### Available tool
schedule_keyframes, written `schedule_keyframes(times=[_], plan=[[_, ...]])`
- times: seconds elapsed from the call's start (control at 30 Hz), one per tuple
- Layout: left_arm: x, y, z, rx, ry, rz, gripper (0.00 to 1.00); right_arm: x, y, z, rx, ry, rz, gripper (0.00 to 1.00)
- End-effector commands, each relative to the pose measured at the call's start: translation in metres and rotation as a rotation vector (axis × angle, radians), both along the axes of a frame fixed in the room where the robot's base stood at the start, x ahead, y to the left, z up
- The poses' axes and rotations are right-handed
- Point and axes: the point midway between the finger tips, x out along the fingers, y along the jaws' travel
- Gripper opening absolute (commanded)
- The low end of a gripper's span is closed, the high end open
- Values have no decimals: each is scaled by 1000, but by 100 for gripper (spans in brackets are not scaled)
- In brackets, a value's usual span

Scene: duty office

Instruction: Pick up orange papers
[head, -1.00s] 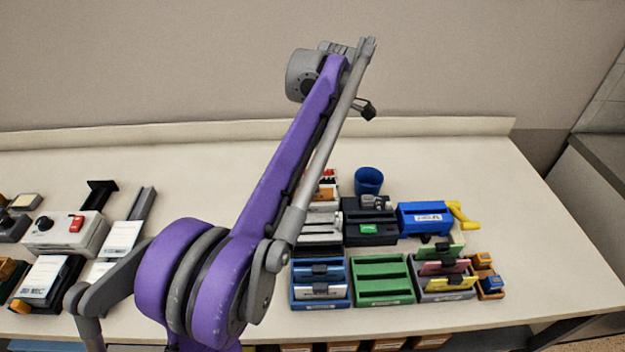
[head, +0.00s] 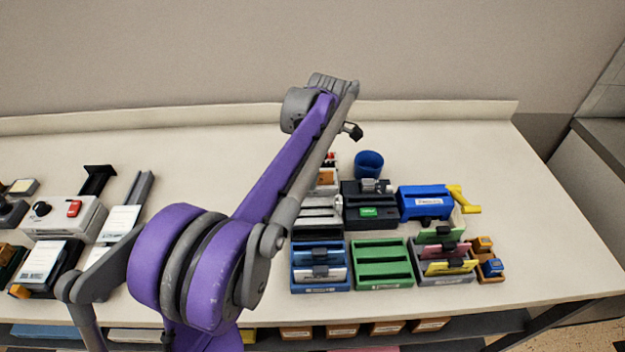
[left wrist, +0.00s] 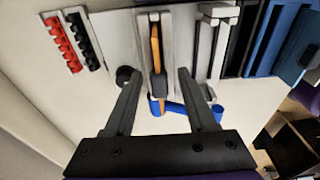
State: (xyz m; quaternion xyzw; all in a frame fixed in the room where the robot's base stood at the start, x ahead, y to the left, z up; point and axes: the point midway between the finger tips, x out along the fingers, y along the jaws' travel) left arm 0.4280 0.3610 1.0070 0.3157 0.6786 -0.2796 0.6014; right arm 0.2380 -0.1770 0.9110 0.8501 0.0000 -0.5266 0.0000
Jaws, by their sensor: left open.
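Orange papers (left wrist: 156,48) stand edge-on in the slot of a pale grey device in the left wrist view, seen as a narrow orange strip. A small orange patch (head: 325,177) shows in the head view, partly behind my arm. My left gripper (left wrist: 156,73) is open. Its fingers lie on either side of the orange strip in the picture, with nothing held between them. I cannot tell how far above the strip they are. In the head view my purple arm hides the left gripper. My right gripper is in neither view.
A blue bar (left wrist: 182,107) and a black knob (left wrist: 123,73) are close to the fingers. Red (left wrist: 61,45) and black (left wrist: 82,41) combs lie at left. A blue cup (head: 369,164), green tray (head: 382,263) and blue device (head: 424,203) crowd the right; the table's back is clear.

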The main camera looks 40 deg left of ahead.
Motion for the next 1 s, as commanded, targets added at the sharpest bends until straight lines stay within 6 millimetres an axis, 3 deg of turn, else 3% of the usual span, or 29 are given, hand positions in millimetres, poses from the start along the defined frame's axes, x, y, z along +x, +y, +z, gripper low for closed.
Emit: schedule_keyframes(times=[0.23,0.57,1.0], plan=[[0,0,-3,0,0,0,56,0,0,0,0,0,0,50],[0,0,-2,0,0,0,0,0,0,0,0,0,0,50],[0,0,1,0,0,0,0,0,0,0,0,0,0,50]])
